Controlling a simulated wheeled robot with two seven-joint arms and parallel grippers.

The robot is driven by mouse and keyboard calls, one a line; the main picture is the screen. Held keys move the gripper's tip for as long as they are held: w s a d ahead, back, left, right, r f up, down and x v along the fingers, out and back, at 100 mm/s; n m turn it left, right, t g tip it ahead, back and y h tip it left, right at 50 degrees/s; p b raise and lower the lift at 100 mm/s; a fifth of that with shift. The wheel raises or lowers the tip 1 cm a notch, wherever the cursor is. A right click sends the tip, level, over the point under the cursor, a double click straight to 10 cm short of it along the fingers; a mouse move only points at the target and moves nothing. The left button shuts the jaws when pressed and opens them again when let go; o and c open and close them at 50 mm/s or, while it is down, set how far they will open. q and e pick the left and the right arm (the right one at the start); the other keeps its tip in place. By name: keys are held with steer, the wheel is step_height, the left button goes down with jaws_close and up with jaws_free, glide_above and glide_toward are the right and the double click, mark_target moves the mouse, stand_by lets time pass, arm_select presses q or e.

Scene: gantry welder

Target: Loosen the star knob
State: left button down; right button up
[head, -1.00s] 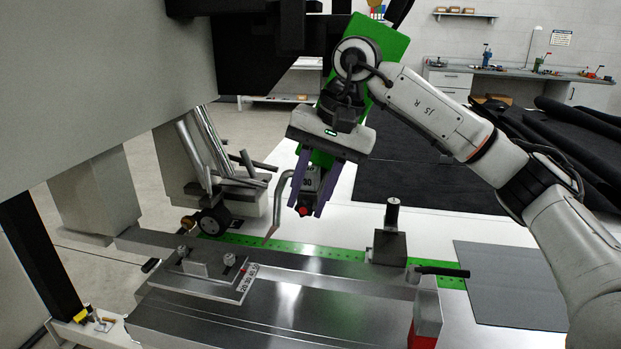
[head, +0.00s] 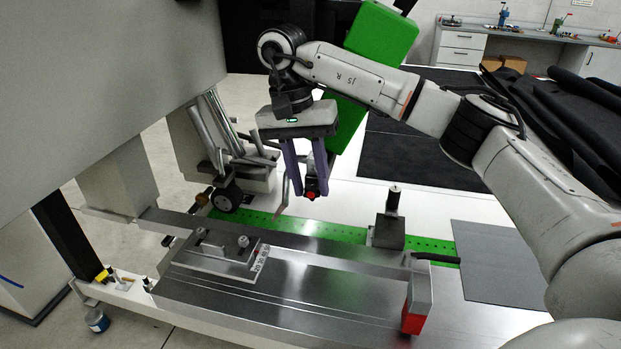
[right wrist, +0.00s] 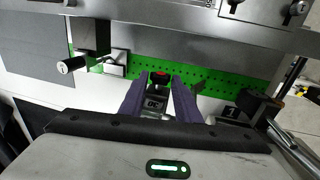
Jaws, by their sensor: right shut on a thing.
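The star knob (head: 311,194) shows as a small dark knob with a red centre, at the low end of a grey tool head on the green carriage (head: 349,127). My right gripper (head: 309,190) has its two purple fingers around it from above. In the right wrist view the star knob's red centre (right wrist: 159,76) sits between the fingertips (right wrist: 159,83), with a dark block behind it. The knob's lobes are mostly hidden by the fingers. My left gripper is not in view.
A thin bent torch tube (head: 284,190) hangs just left of the fingers. Below lie the steel bed (head: 300,290), a clamped plate (head: 215,260) and a green perforated strip (head: 340,232). A block with an upright dark post (head: 390,228) stands to the right.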

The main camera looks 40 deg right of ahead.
steer(key=o, duration=1)
steer(key=shift+o, duration=0.2)
steer(key=shift+r, duration=0.15)
step_height(320, 180, up, 10)
steer(key=w+a, duration=0.1)
steer(key=shift+w, duration=0.2)
steer(key=shift+a, duration=0.1)
